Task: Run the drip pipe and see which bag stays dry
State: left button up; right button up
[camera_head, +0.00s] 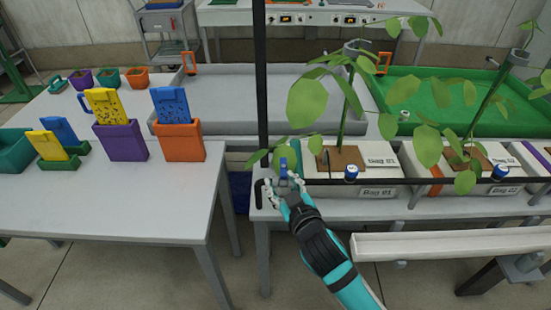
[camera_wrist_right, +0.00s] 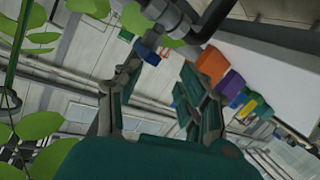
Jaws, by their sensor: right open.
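Two white grow bags with plants stand on a bench at right: Bag 01 (camera_head: 328,188) and Bag 02 (camera_head: 485,187). The black drip pipe (camera_head: 261,75) comes down a vertical run and continues along the fronts of the bags. Blue-topped fittings show at Bag 01 (camera_head: 351,173) and Bag 02 (camera_head: 500,171). My right gripper (camera_head: 284,183) is open beside the lower pipe corner, left of Bag 01. A blue valve handle (camera_wrist_right: 148,55) shows near its fingertips in the wrist view; contact cannot be told. My left gripper is out of view.
A white table (camera_head: 110,205) at left bears purple and orange holders with cards, plus small pots. A grey tray (camera_head: 225,105) and a green tray (camera_head: 450,115) lie behind the bags. A white gutter (camera_head: 450,243) runs in front. Plant leaves hang close to my right gripper.

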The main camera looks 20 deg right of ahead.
jog(key=w+a+r+n+t+y, duration=0.2)
jog(key=a+r+n+y, duration=0.25)
jog(key=r, duration=0.35)
jog(key=w+a+r+n+t+y, duration=0.2)
jog(key=w+a+r+n+y, duration=0.15)
jog(key=a+r+y, duration=0.35)
jog(key=s+a+r+n+g+y, duration=0.3)
jog(key=a+r+n+g+y, duration=0.4)
jog(key=n, duration=0.6)
jog(key=n+g+h, duration=0.8)
jog(key=g+h, duration=0.5)
jog(key=h, duration=0.6)
send_over(284, 166)
notch_tip(284, 166, down, 4)
notch_tip(284, 166, down, 17)
jog(key=shift+f+p, duration=0.15)
jog(key=shift+p, duration=0.65)
